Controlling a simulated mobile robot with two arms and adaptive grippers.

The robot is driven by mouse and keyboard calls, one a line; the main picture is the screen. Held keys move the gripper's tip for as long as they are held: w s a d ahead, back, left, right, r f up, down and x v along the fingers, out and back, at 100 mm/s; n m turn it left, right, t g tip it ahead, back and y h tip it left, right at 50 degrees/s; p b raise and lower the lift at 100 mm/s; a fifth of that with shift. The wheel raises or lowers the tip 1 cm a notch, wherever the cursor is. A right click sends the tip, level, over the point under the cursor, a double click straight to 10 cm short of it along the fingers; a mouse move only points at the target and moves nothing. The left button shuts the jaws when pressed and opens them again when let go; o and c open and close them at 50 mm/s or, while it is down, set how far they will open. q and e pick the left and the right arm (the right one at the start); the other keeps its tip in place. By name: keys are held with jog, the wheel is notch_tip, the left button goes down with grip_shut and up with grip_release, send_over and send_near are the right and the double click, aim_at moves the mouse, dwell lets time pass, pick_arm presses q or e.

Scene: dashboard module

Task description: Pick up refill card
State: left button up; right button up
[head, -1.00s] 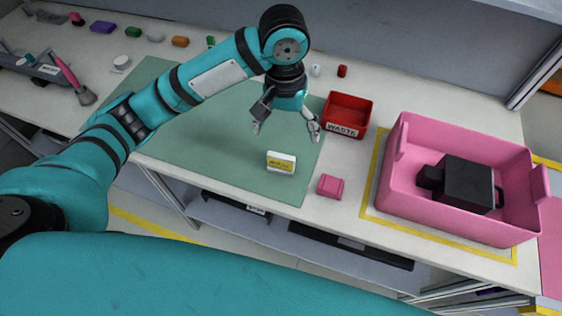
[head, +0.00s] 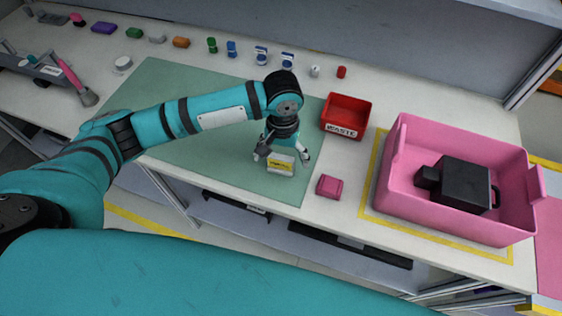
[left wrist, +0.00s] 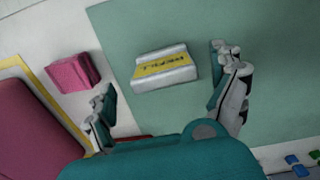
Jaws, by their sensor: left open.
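The refill card (head: 281,164) is a small white block with a yellow label. It lies on the green mat (head: 190,133) near the mat's front right corner. In the left wrist view the refill card (left wrist: 164,67) shows dark lettering on its yellow band. My left gripper (head: 281,155) is open, directly behind and above the card in the head view. In the left wrist view its two fingers (left wrist: 165,85) are spread wide, with the card between and beyond them, apparently untouched. The upper part of the card is partly overlapped by the gripper in the head view. My right gripper is not in view.
A pink block (head: 329,187) lies just right of the card. A red waste bin (head: 345,132) stands behind it. A large pink crate (head: 400,204) holding a black object (head: 465,184) is at the right. Several small coloured items line the table's back.

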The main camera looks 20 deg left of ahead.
aim_at(281, 164)
pick_arm(q)
jog(key=f, duration=0.4)
jog(key=shift+a+f+p, duration=0.1)
jog(key=shift+a+p, duration=0.1)
jog(key=shift+p, duration=0.15)
jog(key=shift+c, duration=0.4)
jog(key=c, duration=1)
